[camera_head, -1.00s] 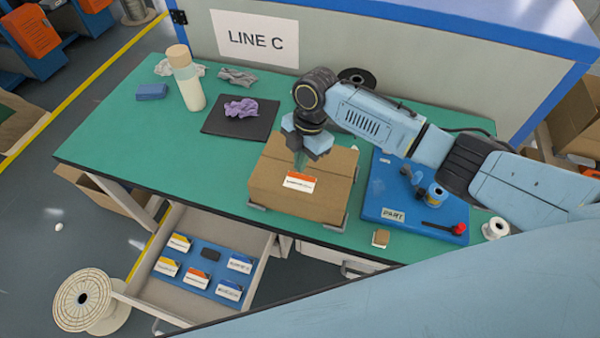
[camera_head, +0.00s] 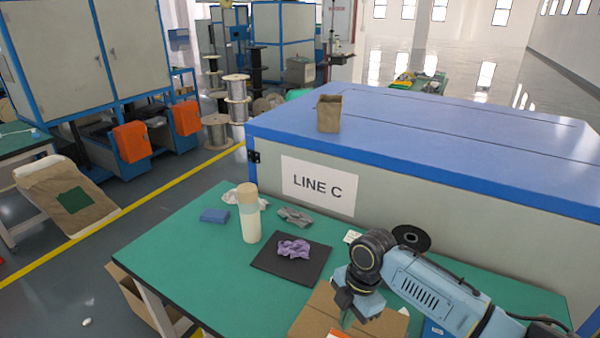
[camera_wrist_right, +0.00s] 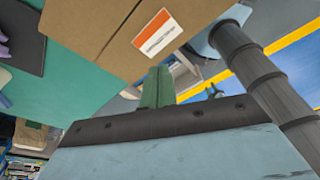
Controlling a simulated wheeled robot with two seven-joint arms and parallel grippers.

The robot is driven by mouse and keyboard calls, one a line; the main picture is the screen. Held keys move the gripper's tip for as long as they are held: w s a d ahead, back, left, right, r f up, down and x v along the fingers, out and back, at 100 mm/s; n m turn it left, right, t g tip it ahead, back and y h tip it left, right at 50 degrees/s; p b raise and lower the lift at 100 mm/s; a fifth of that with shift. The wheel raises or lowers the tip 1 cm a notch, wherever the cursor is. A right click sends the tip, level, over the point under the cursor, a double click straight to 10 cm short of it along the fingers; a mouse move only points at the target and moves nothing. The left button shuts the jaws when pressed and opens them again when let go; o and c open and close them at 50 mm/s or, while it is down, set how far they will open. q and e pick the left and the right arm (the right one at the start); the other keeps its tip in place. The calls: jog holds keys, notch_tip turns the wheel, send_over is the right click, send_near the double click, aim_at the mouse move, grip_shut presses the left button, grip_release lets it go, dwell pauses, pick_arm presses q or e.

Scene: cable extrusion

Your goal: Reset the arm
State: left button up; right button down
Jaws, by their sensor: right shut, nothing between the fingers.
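My right arm comes in from the right in the head view. Its gripper (camera_head: 346,320) points down over a closed brown cardboard box (camera_head: 312,312), near the frame's bottom edge. In the wrist view the green fingers (camera_wrist_right: 157,88) are together with nothing between them. The box (camera_wrist_right: 85,22) carries a white and orange label (camera_wrist_right: 158,35), a little beyond the fingertips. I cannot tell how far the fingers are above the box. The lower part of the box is cut off in the head view. My left gripper is not in view.
The green table (camera_head: 190,265) holds a bottle (camera_head: 250,218), a blue block (camera_head: 214,216), a grey cloth (camera_head: 294,217) and a purple cloth (camera_head: 293,248) on a black mat (camera_head: 268,268). A black spool (camera_head: 411,238) stands behind my arm. The LINE C cabinet (camera_head: 400,205) borders the back.

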jog(key=s+a+f+m+t+y, duration=0.2)
jog(key=s+a+m, duration=0.2)
jog(key=s+m, duration=0.65)
jog(key=s+d+r+m+t+h, duration=0.3)
jog(key=s+d+m+h, duration=0.1)
jog(key=s+d+m, duration=0.85)
jog(key=s+f+n+g+b, duration=0.25)
jog(key=f+b, duration=0.25)
jog(key=f, duration=2.4)
jog(key=s+d+f+b, duration=0.3)
jog(key=s+f+b, duration=0.2)
jog(key=s+f, duration=1.2)
notch_tip(320, 180, down, 3)
jog(key=shift+s+f, duration=0.1)
jog(key=shift+s, duration=0.1)
jog(key=shift+g, duration=0.25)
